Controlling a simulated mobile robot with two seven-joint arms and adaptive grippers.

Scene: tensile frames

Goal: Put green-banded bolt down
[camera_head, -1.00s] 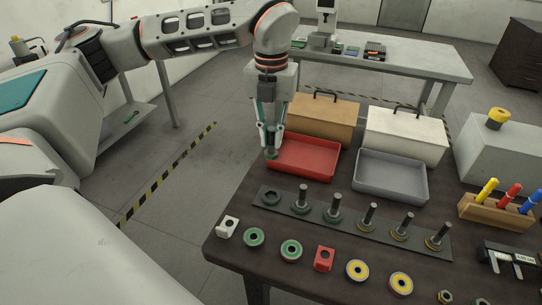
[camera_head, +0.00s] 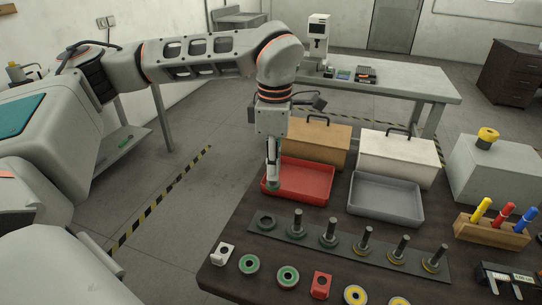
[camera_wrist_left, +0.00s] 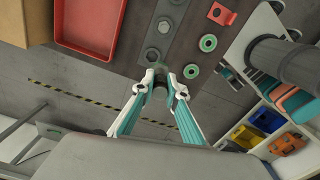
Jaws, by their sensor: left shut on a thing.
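My left gripper (camera_head: 272,162) points down, shut on the green-banded bolt (camera_head: 271,185), above the table's left side by the red tray's near left corner. In the left wrist view the gripper (camera_wrist_left: 161,91) holds the bolt (camera_wrist_left: 160,78) between its fingertips; the fingers hide part of it. The dark rack (camera_head: 346,243) lies nearer the front. Its leftmost seat (camera_head: 266,220) is empty. Upright bolts with green bands (camera_head: 297,224) and yellow bands (camera_head: 364,243) stand in the others. My right gripper is not in view.
The red tray (camera_head: 300,196) and grey tray (camera_head: 385,215) are empty. Behind them stand a tan box (camera_head: 316,140) and a white box (camera_head: 398,152).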

